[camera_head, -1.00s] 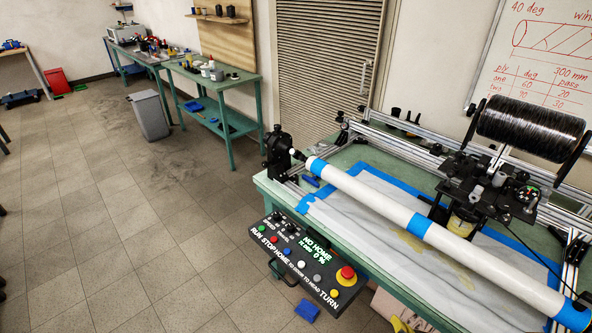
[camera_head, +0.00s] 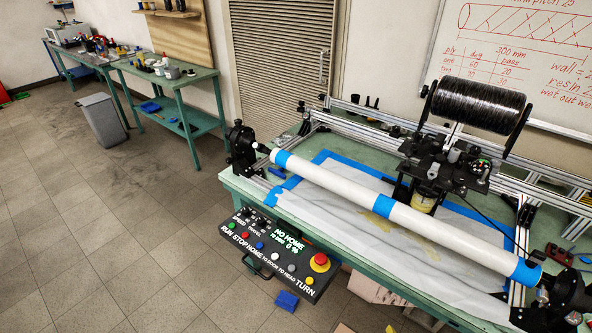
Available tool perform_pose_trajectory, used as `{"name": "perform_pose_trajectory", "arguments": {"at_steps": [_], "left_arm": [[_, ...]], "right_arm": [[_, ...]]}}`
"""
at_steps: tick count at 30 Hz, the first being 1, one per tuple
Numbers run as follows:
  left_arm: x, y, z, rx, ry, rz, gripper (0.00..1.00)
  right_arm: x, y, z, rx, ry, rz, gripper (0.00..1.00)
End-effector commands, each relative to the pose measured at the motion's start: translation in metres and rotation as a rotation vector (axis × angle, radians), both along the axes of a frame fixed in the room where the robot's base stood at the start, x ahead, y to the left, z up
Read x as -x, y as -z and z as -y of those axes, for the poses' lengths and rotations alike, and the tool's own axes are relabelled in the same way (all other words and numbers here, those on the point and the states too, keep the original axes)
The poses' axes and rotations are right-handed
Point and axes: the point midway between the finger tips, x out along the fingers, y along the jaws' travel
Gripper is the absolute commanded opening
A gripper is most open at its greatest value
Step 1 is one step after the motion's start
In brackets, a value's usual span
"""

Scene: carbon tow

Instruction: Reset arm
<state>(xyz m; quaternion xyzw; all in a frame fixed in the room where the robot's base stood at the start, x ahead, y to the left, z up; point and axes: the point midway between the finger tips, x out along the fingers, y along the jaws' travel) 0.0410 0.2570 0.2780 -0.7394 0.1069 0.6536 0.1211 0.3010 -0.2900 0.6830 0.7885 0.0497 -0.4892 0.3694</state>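Neither of my arms nor grippers shows in the head view. A winding machine stands on a green bench at the right. Its white mandrel (camera_head: 345,196) with blue tape bands lies slantwise between a black head (camera_head: 241,150) at the left and a black end support (camera_head: 568,291) at the lower right. A spool of black carbon tow (camera_head: 478,107) sits above a black carriage (camera_head: 445,160) behind the mandrel. A control panel (camera_head: 275,253) on the bench front has coloured buttons, a red knob and a display reading "NO HOME".
A white sheet edged with blue tape (camera_head: 325,205) covers the bench top under the mandrel. A blue cloth (camera_head: 287,301) lies below the panel. A grey bin (camera_head: 103,120) and a green side table (camera_head: 170,78) stand at the left. The tiled floor (camera_head: 110,240) is mostly clear.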

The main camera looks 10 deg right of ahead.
Motion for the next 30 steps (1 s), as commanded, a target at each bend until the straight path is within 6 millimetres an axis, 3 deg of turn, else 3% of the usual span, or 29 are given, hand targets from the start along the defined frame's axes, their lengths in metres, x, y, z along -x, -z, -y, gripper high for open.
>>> {"name": "perform_pose_trajectory", "arguments": {"at_steps": [8, 14, 18, 24, 30], "left_arm": [[0.000, 0.000, 0.000, 0.000, 0.000, 0.000, 0.44], [0.000, 0.000, 0.000, 0.000, 0.000, 0.000, 0.44], [0.000, 0.000, 0.000, 0.000, 0.000, 0.000, 0.44], [0.000, 0.000, 0.000, 0.000, 0.000, 0.000, 0.44], [0.000, 0.000, 0.000, 0.000, 0.000, 0.000, 0.44]], "right_arm": [[0.016, 0.125, -0.022, -0.110, 0.003, -0.100, 0.59], [0.050, 0.216, -0.035, -0.199, 0.032, -0.174, 0.59], [0.084, 0.272, -0.041, -0.255, 0.065, -0.225, 0.59], [0.142, 0.338, -0.043, -0.325, 0.129, -0.291, 0.59], [0.201, 0.380, -0.041, -0.371, 0.200, -0.341, 0.59]]}}
